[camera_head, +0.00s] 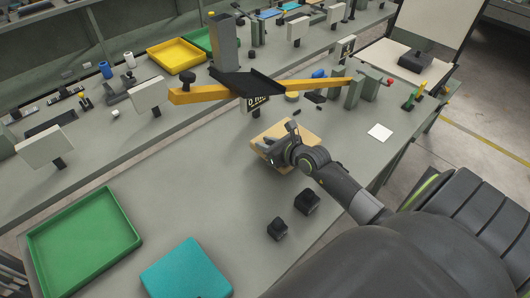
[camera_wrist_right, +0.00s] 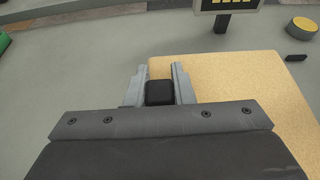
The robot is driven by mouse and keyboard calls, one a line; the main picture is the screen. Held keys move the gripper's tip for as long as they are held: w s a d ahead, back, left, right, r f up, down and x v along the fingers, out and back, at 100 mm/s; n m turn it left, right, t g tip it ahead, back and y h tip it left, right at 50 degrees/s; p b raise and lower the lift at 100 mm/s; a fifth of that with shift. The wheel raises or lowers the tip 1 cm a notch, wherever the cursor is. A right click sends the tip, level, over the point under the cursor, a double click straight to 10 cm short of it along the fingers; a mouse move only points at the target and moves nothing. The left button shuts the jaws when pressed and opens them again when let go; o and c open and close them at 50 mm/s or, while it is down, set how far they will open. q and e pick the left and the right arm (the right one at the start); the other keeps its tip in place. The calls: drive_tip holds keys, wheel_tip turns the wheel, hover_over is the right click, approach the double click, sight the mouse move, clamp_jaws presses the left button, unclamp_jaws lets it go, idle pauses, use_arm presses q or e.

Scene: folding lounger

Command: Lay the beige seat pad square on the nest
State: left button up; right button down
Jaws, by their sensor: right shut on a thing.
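The beige seat pad (camera_head: 274,131) is a flat tan board in the middle of the bench, partly hidden by my right gripper (camera_head: 270,154). In the right wrist view the pad (camera_wrist_right: 250,95) fills the centre and right. A black knob (camera_wrist_right: 160,92) stands between the fingers of my right gripper (camera_wrist_right: 156,78), which is shut on it. I cannot tell whether the pad rests on the bench or is slightly raised. I cannot identify the nest with certainty. My left gripper is not in view.
Yellow arms (camera_head: 314,84) with a black plate (camera_head: 247,85) stand behind the pad. Two black blocks (camera_head: 307,201) sit in front. A white square (camera_head: 380,132) lies to the right. A green tray (camera_head: 80,240) and a teal mat (camera_head: 186,272) are front left. Bench left of the pad is clear.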

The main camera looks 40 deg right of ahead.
drive_tip(key=shift+f+b, duration=0.4)
drive_tip(key=shift+f, duration=1.45)
drive_tip(key=shift+a+f, duration=0.1)
drive_tip(key=shift+f, duration=0.1)
drive_tip(key=c, duration=1.3)
unclamp_jaws()
drive_tip(key=shift+o, duration=0.2)
drive_tip(key=shift+r, duration=0.15)
